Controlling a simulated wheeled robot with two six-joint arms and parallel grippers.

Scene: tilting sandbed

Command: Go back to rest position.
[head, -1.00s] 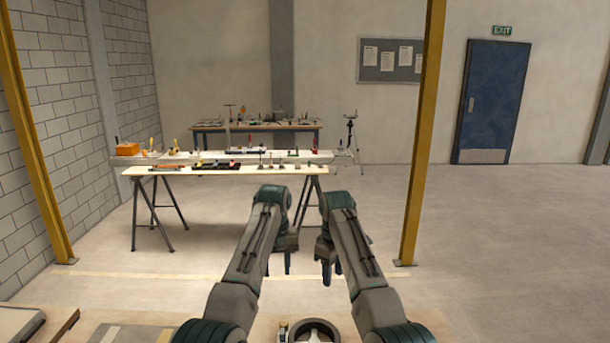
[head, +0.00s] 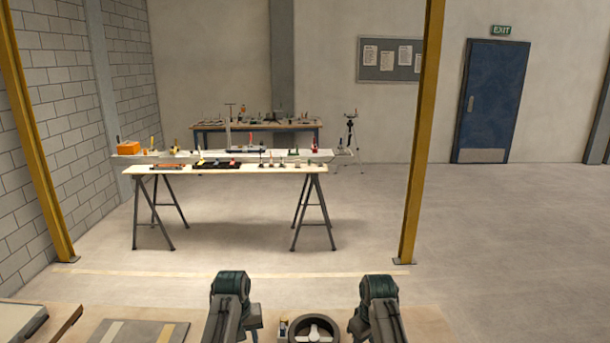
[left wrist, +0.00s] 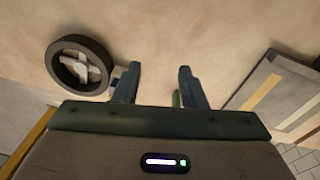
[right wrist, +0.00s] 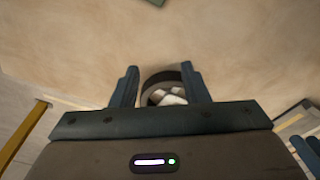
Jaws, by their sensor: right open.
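My left gripper (left wrist: 160,84) is open in the left wrist view, with bare tabletop between its fingers and a small green thing (left wrist: 177,98) partly hidden beside one finger. I cannot tell whether that finger touches it. My right gripper (right wrist: 161,86) is open in the right wrist view. A dark ring-shaped wheel (right wrist: 166,78) with a pale hub shows beyond and between its fingers, apart from them as far as I can see. In the head view both arms are low at the bottom edge, one either side of the wheel (head: 314,317).
A tan near table (head: 430,325) lies below, with a grey striped panel (head: 140,333) at its left. A small pale and yellow item (head: 283,325) is beside the wheel. Farther off stand a trestle table (head: 225,170) with tools and two yellow posts (head: 418,150). The floor between is clear.

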